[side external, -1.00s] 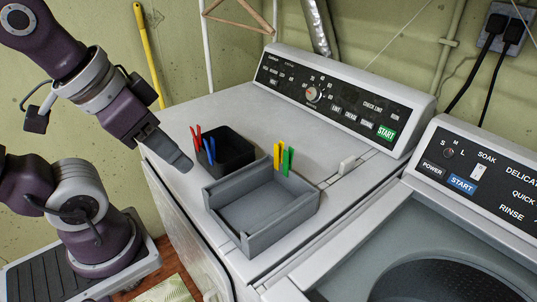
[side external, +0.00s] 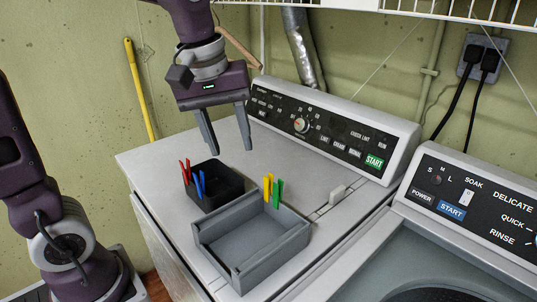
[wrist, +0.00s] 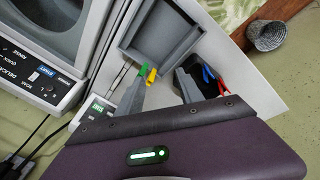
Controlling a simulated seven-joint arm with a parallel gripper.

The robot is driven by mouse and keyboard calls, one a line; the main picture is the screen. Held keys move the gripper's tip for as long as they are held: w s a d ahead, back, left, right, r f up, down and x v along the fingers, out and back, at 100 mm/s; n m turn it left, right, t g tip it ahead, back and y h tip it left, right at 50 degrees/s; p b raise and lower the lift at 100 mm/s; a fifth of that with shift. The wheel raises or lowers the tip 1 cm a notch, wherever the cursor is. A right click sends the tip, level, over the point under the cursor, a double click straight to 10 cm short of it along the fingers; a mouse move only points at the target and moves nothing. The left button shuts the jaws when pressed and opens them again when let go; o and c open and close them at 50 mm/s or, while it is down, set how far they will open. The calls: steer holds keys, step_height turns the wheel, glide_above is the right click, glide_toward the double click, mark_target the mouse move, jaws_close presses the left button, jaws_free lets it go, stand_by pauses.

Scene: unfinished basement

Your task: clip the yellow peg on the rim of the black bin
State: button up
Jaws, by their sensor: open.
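The yellow peg (side external: 268,186) stands upright, clipped on the back wall of the grey tray, beside a green peg (side external: 278,193); it also shows in the wrist view (wrist: 151,74). The black bin (side external: 222,188) sits left of and behind the tray, with a red peg (side external: 186,174) and a blue peg (side external: 201,183) on its rim. My gripper (side external: 227,149) is open and empty, pointing down, above and behind the bin and tray. In the wrist view, the pegs appear near one finger and the bin (wrist: 216,75) near the other.
The grey open tray (side external: 211,249) lies on the white washer top (side external: 160,165). The washer's control panel (side external: 335,128) rises behind. A second machine (side external: 478,195) stands at the right. The washer top behind the bin is bare.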

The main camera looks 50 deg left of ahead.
mark_target(268, 194)
steer(key=w+a+f+n+g, duration=0.2)
steer(key=w+f+n, duration=0.5)
steer(key=w, duration=0.4)
steer(key=shift+n, duration=0.5)
steer(key=shift+f, duration=4.15)
jaws_close()
steer(key=shift+s+r, duration=0.1)
steer(key=shift+r, duration=0.1)
steer(key=shift+r, duration=2.5)
